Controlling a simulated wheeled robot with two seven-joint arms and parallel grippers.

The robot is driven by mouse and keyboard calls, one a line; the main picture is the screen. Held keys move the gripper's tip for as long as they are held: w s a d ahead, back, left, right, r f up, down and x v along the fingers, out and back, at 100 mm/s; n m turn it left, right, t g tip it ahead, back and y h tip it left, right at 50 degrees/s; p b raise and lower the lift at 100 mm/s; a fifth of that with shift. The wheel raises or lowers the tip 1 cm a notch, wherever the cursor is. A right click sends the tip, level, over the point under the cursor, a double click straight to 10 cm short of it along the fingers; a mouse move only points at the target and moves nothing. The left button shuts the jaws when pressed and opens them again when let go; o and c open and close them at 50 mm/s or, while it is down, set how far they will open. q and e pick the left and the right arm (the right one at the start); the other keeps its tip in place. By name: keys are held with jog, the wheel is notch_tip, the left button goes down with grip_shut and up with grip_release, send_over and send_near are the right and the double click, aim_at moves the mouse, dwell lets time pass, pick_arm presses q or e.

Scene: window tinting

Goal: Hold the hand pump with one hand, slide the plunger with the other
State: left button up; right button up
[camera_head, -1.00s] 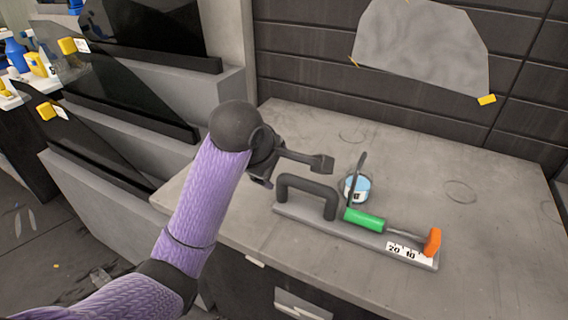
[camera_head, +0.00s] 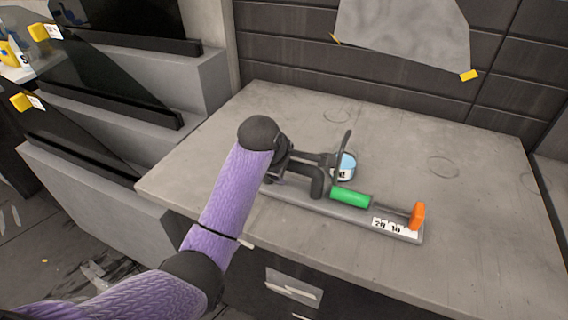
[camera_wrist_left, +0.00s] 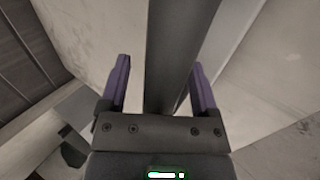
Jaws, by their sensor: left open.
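The hand pump lies on the worktable. It has a long grey base (camera_head: 350,212), a black handle (camera_head: 317,184) at its left end, a green cylinder (camera_head: 351,197) and an orange plunger knob (camera_head: 417,215) at the right end of a thin rod. My left gripper (camera_head: 322,160) is at the black handle and partly covers it. In the left wrist view the two purple fingers of the gripper (camera_wrist_left: 160,72) are apart, with a dark bar (camera_wrist_left: 178,45), seemingly the handle, between them. Neither finger visibly presses on it. My right gripper is not in view.
The grey tabletop (camera_head: 480,230) is clear to the right. Stepped racks of dark glass panels (camera_head: 120,75) stand at the left.

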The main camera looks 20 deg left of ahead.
pick_arm(q)
grip_shut()
dwell(2.3)
